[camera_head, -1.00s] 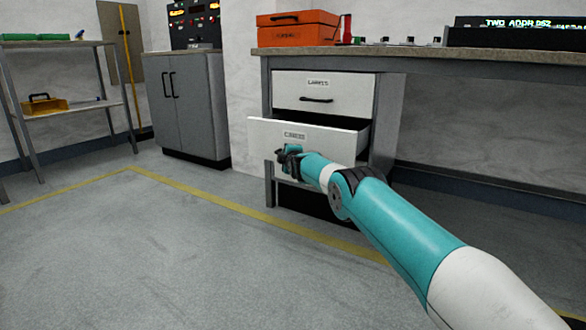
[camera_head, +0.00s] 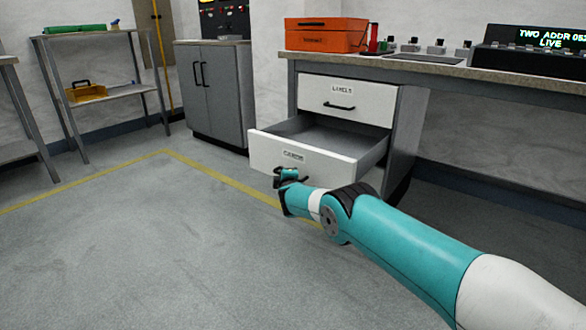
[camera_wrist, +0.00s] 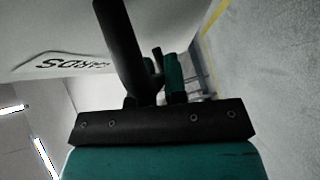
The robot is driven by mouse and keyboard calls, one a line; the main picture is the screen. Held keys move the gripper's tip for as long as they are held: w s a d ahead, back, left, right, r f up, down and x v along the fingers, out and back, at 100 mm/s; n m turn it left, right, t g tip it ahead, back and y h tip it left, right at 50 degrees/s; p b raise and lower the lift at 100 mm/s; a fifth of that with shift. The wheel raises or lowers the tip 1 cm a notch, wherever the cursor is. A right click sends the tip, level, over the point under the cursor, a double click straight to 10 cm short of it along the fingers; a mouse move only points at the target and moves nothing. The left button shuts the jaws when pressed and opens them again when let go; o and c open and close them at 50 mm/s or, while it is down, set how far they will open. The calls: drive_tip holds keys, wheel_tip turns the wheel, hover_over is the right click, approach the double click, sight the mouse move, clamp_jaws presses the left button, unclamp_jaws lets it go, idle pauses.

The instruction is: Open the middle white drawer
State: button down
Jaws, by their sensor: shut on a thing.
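The middle white drawer (camera_head: 318,166) stands well out from the workbench in the head view, and its grey inside is visible. A small label sits on its front. My gripper (camera_head: 291,176) is at the front of this drawer, just below the label, and is shut on the drawer's dark handle. In the wrist view the drawer front (camera_wrist: 60,45) with its label fills the upper left, beside my gripper (camera_wrist: 158,60). The handle is mostly hidden by the gripper. Another white drawer (camera_head: 346,98) above it is closed.
The workbench (camera_head: 440,68) carries an orange case (camera_head: 325,36), switches and a lit display (camera_head: 535,42). A grey cabinet (camera_head: 215,95) and a metal shelf (camera_head: 105,95) stand on the left. The floor before the drawer is clear, with a yellow line (camera_head: 215,174).

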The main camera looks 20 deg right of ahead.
idle(0.3)
drive_tip(key=c, duration=1.2)
unclamp_jaws()
drive_tip(key=shift+o, duration=0.2)
drive_tip(key=p+v, duration=1)
drive_tip(key=v, duration=0.7)
drive_tip(key=shift+s, duration=0.25)
drive_tip(key=shift+f, duration=0.1)
